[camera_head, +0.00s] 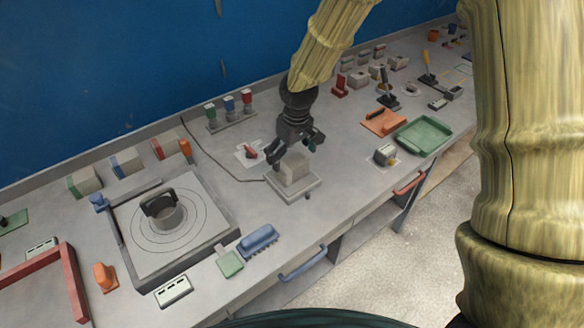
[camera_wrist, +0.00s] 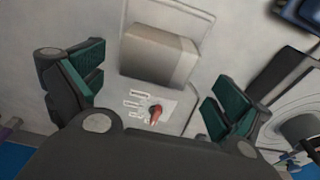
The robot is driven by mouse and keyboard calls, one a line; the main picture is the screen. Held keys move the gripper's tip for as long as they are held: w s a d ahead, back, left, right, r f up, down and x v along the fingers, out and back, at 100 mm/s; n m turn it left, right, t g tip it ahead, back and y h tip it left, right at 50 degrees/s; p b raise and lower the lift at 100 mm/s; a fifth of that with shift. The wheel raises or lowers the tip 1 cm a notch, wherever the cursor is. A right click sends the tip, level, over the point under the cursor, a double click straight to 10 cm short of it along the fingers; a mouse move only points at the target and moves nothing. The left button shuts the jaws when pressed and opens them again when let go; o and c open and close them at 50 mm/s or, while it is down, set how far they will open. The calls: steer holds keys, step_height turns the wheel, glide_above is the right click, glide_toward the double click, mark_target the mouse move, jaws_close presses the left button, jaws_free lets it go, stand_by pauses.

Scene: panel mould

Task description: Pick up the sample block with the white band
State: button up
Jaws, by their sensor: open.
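A plain beige-grey block (camera_head: 294,168) sits on a small square raised plate (camera_head: 306,187) in the middle of the bench. I cannot make out a white band on it. My gripper (camera_head: 294,149) is open just above this block, fingers spread and pointing down. In the wrist view the block (camera_wrist: 160,52) lies beyond and between the open fingers, apart from them. At the left stand blocks with a green band (camera_head: 73,186), a blue band (camera_head: 116,166) and a red band (camera_head: 158,151). No white band is clear on any block.
A red-handled switch on a white plate (camera_head: 249,154) is close behind the raised plate. A turntable-like unit (camera_head: 205,235) with a dark-handled pot stands left. A green tray (camera_head: 424,136) and orange tray (camera_head: 384,122) lie right. Several small grey blocks (camera_head: 359,80) stand farther back.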

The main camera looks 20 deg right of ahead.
mark_target(292, 162)
steer(key=shift+w+d+f+p, duration=0.15)
steer(key=shift+f+p, duration=0.5)
steer(key=shift+f, duration=1.45)
steer(key=c, duration=1.2)
steer(key=shift+r, duration=0.15)
